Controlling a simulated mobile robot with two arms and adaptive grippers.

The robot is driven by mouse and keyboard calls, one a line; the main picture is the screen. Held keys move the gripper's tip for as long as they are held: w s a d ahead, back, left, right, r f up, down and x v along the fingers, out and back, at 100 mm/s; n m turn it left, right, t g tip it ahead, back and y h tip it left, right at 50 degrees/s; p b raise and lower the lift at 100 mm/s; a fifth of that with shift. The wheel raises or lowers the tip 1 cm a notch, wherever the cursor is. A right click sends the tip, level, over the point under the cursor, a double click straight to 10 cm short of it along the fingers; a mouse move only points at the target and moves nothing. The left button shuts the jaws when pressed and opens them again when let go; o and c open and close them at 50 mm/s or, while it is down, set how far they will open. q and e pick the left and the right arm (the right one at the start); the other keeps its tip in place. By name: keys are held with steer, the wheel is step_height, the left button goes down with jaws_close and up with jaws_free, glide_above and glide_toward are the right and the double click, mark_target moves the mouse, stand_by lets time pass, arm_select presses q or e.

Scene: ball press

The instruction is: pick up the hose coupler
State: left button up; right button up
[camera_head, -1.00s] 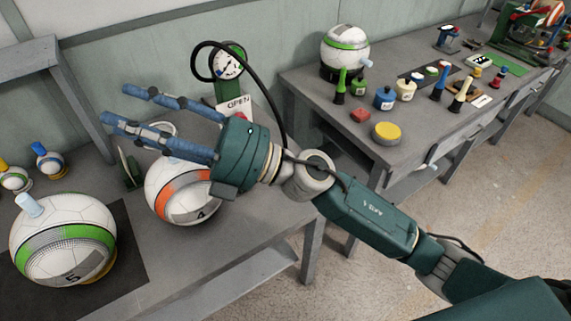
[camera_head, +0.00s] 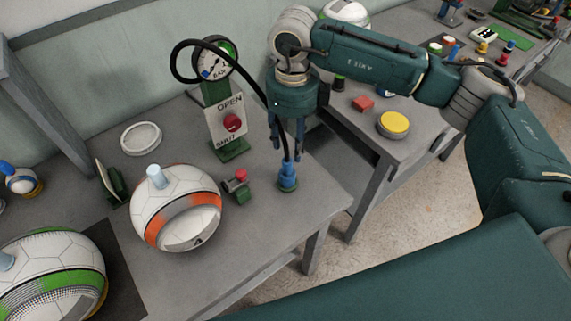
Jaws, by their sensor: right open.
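The hose coupler (camera_head: 287,178) is a blue fitting with a green base. It stands upright on the grey table near its right edge, at the end of the black hose (camera_head: 255,83). My right gripper (camera_head: 287,150) points down just above the coupler, its blue fingers apart on either side of the hose. The fingers are open and do not appear closed on the coupler. My left gripper is not in view.
The hose loops up to a pressure gauge (camera_head: 215,61) on a green stand with an OPEN sign (camera_head: 228,118). A small green valve with a red knob (camera_head: 238,186) is left of the coupler. A white and orange ball (camera_head: 178,217) stands further left on the table (camera_head: 215,277).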

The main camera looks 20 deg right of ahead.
mark_target(287, 160)
step_height(287, 160, down, 2)
steer(key=shift+s+f, duration=0.1)
steer(key=shift+s, duration=0.05)
steer(key=shift+f+p, duration=0.3)
steer(key=f+p, duration=0.1)
steer(key=f, duration=0.1)
steer(key=a+f+p, duration=0.1)
steer(key=f, duration=0.1)
steer(key=shift+w+f, duration=0.15)
steer(key=shift+w, duration=0.05)
steer(key=shift+f, duration=0.5)
steer(key=c, duration=0.9)
jaws_close()
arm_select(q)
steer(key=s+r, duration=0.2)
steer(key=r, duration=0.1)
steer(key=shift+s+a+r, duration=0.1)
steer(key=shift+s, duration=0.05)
